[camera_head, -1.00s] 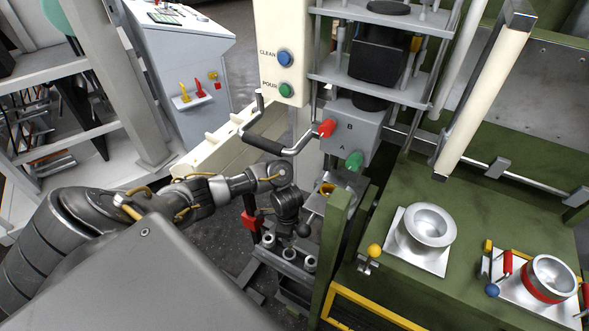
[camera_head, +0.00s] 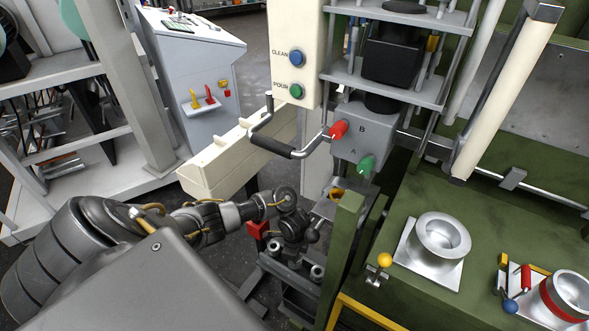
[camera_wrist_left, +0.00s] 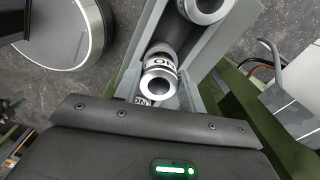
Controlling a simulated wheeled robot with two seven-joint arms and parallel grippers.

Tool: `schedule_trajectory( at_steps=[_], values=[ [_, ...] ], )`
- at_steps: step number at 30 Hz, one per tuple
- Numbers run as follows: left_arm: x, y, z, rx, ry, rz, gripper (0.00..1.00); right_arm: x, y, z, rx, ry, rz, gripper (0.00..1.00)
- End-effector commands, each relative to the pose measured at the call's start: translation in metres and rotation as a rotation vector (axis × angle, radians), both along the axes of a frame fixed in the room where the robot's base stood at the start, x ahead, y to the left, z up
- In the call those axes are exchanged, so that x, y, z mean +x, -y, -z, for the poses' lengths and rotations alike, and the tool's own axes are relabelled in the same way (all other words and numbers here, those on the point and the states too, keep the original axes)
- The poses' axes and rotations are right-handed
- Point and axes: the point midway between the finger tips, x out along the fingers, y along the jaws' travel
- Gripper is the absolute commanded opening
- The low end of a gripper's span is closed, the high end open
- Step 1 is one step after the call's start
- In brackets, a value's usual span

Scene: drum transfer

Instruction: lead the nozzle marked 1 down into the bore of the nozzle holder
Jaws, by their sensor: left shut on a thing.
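My left gripper (camera_head: 296,235) points down over the nozzle rack in the head view. It is shut on a nozzle, mostly hidden by the hand; no number 1 is readable. In the left wrist view a silver nozzle (camera_wrist_left: 160,86) with black "NO" lettering sits just beyond the palm edge; the fingertips are hidden. Two other nozzles, the left one (camera_head: 274,246) and the right one (camera_head: 317,273), stand in the rack on either side of the hand. The nozzle holder (camera_head: 335,194), with a brass-coloured ring, is right of and beyond the gripper. My right gripper is out of view.
A green post (camera_head: 345,240) rises close right of the hand. A crank handle (camera_head: 270,145) and the grey A/B valve block (camera_head: 365,135) stand above the holder. A cream trough (camera_head: 235,155) lies behind the arm. Another nozzle (camera_wrist_left: 204,8) shows in the wrist view.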

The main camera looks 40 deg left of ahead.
Motion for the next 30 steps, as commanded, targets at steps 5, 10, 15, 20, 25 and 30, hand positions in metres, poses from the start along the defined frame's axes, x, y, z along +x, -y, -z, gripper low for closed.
schedule_trajectory(
  at_steps=[5,10,15,20,25,30],
  values=[
    [0.002,0.002,0.012,-0.005,0.004,-0.001,0.15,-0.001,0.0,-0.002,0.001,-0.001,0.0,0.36],
    [0.002,0.002,0.012,-0.006,0.006,0.0,0.15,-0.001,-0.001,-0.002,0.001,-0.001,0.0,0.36],
    [0.002,0.002,0.012,-0.004,0.005,0.0,0.61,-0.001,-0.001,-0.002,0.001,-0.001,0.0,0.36],
    [0.002,0.001,0.012,-0.004,0.004,0.0,0.62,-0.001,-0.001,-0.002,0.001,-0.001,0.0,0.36],
    [0.001,0.001,0.013,-0.003,0.003,0.0,0.62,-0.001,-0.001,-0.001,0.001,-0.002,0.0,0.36],
    [0.001,0.001,0.019,-0.002,0.003,0.001,0.62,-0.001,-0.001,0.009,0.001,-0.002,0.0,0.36]
  ],
)
